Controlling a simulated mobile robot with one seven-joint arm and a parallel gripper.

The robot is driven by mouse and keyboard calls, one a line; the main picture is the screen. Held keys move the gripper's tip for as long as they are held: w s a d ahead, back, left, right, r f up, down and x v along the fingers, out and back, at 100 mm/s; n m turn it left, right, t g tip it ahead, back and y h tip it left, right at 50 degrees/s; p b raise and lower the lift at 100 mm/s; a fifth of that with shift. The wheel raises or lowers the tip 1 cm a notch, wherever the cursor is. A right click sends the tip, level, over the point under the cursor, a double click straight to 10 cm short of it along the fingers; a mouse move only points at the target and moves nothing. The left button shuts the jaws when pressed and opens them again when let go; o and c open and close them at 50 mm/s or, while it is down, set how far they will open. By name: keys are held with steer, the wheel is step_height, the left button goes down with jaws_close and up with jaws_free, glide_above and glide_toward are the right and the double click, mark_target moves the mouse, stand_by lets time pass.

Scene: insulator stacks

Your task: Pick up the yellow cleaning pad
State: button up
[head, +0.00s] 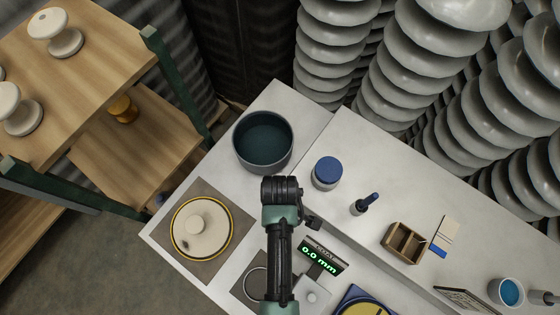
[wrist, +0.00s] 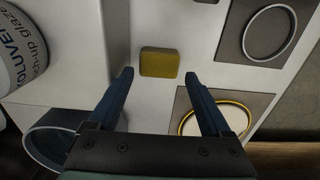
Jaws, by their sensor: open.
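The yellow cleaning pad (wrist: 160,62) is a small block with rounded corners. In the wrist view it lies on the white worktop, just beyond my fingertips and roughly centred between them. My gripper (wrist: 158,76) is open, with its two dark blue fingers spread apart and nothing between them. The height of the fingers above the worktop is hard to tell. In the head view I cannot see the pad, and my arm covers part of the worktop there.
A dark teal bowl (head: 263,142) and a blue-lidded jar (head: 327,173) stand on the worktop (head: 222,163). A cream disc with a knob (head: 201,226) sits on a grey mat. A gauge display (head: 320,259) reads 0.0 mm. A wooden divided box (head: 404,243) is at right.

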steer(key=shift+f, duration=2.9)
steer(key=c, duration=1)
steer(key=shift+r, duration=0.1)
step_height(320, 180, up, 18)
steer(key=shift+f, duration=0.1)
